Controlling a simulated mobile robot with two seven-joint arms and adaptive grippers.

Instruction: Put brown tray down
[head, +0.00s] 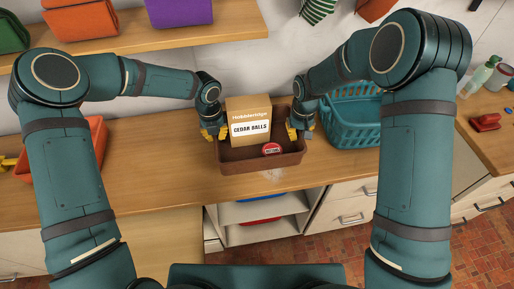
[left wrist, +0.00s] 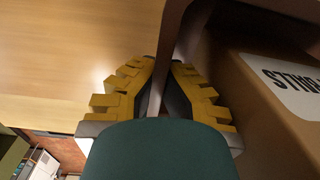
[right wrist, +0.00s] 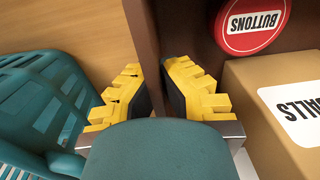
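The brown tray (head: 262,161) is on the wooden counter at the middle of the head view. It holds a cardboard box (head: 248,110) labelled CEDAR BALLS and a round red BUTTONS tin (head: 272,149). My left gripper (head: 218,134) is at the tray's left wall, with its fingers on either side of the wall (left wrist: 160,85). My right gripper (head: 298,132) is at the right wall, also with one finger on each side of it (right wrist: 150,35). Both grippers look closed on the walls. Whether the tray's underside touches the counter is hard to tell.
A teal basket (head: 352,118) stands close on the right of my right gripper. An orange bin (head: 75,148) is at the left. The counter (head: 160,150) between bin and tray is clear. A shelf (head: 150,38) with bins is above; open shelves (head: 262,208) are below.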

